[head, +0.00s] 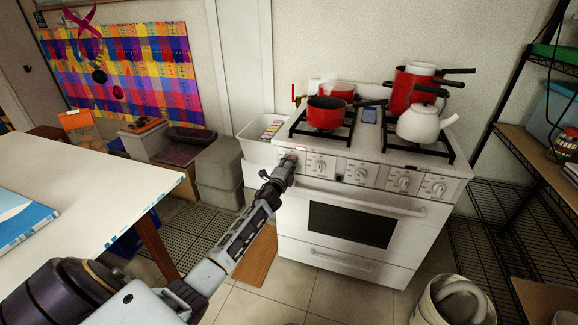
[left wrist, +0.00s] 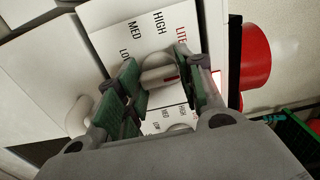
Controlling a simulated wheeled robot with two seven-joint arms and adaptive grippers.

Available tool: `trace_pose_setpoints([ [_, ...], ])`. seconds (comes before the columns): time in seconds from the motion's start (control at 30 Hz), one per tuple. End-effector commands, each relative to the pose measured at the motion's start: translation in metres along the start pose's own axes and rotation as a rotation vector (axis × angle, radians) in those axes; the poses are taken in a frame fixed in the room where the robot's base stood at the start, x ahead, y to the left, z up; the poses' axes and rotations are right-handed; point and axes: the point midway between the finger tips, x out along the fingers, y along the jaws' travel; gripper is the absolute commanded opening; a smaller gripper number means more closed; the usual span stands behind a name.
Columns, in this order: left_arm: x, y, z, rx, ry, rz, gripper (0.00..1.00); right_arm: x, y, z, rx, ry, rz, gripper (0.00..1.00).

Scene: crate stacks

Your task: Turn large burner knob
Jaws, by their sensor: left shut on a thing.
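A white stove (head: 415,165) stands against the wall with a row of several white knobs on its front panel. My left gripper (head: 285,170) is at the left end of this panel and hides most of the knob there. In the left wrist view my left gripper (left wrist: 162,85) has its green-padded fingers on either side of a white knob (left wrist: 158,76) with a red mark, shut on it. Labels LITE, HIGH, MED and LOW show around this knob. Another knob (head: 319,165) is just to the right of the gripper. My right gripper is not in view.
Red pots (head: 326,113) and a white kettle (head: 423,124) stand on the burners. The oven handle (head: 350,203) runs below the knobs. A white table (head: 95,190) is at the left, a wire shelf (head: 480,205) at the right, and a bin (head: 425,305) in front.

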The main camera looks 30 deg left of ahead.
Motion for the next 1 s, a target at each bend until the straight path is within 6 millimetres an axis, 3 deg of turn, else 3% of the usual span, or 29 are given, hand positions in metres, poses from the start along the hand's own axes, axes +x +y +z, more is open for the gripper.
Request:
trace_pose_setpoints([
  [0.5, 0.000, 0.000, -0.001, 0.029, 0.001, 0.000, 0.14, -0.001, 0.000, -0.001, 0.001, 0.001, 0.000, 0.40],
  [0.53, 0.000, 0.000, -0.001, 0.029, 0.001, 0.000, 0.41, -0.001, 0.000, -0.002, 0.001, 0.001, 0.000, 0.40],
  [0.67, 0.000, 0.000, -0.001, 0.028, 0.001, 0.000, 0.58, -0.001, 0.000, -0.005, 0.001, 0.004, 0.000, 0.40],
  [1.0, 0.000, 0.000, 0.000, 0.027, 0.000, 0.000, 0.59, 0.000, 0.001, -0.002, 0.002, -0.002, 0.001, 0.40],
])
